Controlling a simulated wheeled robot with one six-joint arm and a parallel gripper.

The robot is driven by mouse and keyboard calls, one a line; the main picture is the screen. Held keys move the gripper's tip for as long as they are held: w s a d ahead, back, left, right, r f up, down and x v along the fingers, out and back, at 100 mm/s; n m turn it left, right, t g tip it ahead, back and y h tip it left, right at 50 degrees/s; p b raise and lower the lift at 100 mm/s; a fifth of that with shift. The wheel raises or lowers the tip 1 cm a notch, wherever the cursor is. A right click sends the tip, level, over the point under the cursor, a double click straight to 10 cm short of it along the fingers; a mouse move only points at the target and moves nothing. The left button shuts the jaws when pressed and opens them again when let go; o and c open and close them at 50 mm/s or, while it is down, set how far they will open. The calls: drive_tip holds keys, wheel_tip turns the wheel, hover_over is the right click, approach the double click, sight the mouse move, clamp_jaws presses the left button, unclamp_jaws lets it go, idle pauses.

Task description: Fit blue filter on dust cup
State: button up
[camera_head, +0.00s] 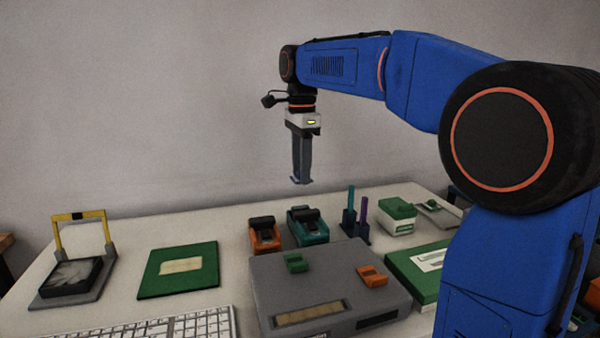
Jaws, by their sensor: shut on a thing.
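My gripper (301,181) hangs pointing down, high above the back of the table. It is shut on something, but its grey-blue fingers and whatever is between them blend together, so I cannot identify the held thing. I cannot make out a blue filter or a dust cup for certain. An orange unit with a black top (264,235) and a teal unit with a black top (308,227) stand side by side at the table's middle, below my gripper and apart from it.
A grey box (272,291) bears a green block (297,263) and an orange block (372,276). A holder with upright sticks (355,224) and a green-white box (397,216) stand right. A yellow-handled frame (82,228), green board (180,270) and keyboard (175,328) are left.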

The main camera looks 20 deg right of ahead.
drive_tip(key=shift+s+r+m, duration=0.15)
drive_tip(key=shift+s+m, duration=0.05)
drive_tip(key=shift+m, duration=0.1)
drive_tip(key=shift+f, duration=2.2)
drive_tip(key=shift+f, duration=0.95)
drive_tip(key=shift+s+f, duration=0.1)
drive_tip(key=shift+f, duration=0.7)
